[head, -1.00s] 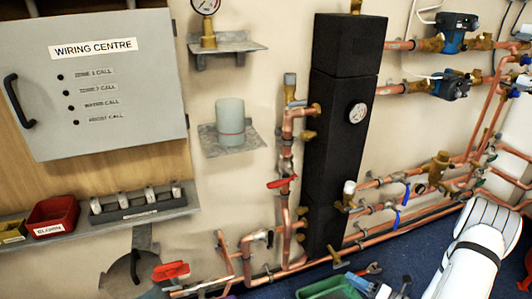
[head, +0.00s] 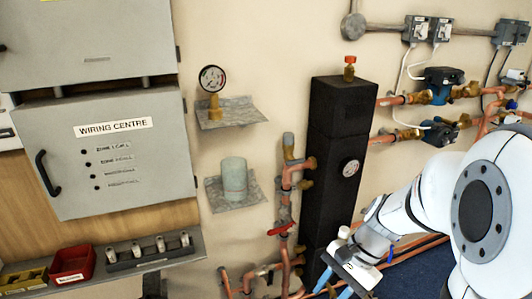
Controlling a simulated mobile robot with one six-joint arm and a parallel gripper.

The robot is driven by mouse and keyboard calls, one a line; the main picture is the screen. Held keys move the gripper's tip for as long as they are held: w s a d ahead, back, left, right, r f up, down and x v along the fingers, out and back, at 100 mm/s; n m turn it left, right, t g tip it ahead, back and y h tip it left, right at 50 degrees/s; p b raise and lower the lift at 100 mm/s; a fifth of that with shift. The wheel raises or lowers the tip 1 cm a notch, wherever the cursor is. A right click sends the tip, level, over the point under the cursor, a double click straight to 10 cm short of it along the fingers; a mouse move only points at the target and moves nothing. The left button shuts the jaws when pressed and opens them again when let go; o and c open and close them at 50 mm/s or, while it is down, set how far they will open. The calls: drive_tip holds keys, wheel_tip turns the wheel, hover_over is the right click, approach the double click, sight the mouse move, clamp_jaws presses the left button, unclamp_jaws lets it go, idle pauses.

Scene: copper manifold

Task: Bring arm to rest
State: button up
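My white arm (head: 435,195) reaches in from the right edge and bends down to the left. My gripper (head: 335,286) is at its end, low in the picture right of centre, with blue fingers pointing down. The fingers look apart with nothing visible between them, though the bottom edge cuts off their ends. The gripper appears in front of the lower copper pipes and the foot of the black column (head: 332,125). I cannot tell its exact distance from them.
A white-capped valve (head: 343,232) shows close by the gripper in the picture. A red-handled valve (head: 281,229), a pressure gauge (head: 212,79) and a grey cup on a bracket (head: 234,178) are further left. The wiring centre box (head: 110,155) and red bin (head: 72,263) are far left.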

drive_tip(key=s+r+n+t+h+p, duration=0.2)
drive_tip(key=r+n, duration=0.3)
drive_tip(key=r, duration=0.1)
drive_tip(key=s+d+r+n+t+h+p, duration=0.1)
drive_tip(key=s+r+n+t+h+p, duration=0.1)
drive_tip(key=r+n, duration=0.3)
wheel_tip(320, 180, up, 2)
drive_tip(key=shift+d+r+t+h+p, duration=0.2)
drive_tip(key=shift+t+h+p, duration=0.1)
drive_tip(key=shift+h+p, duration=0.35)
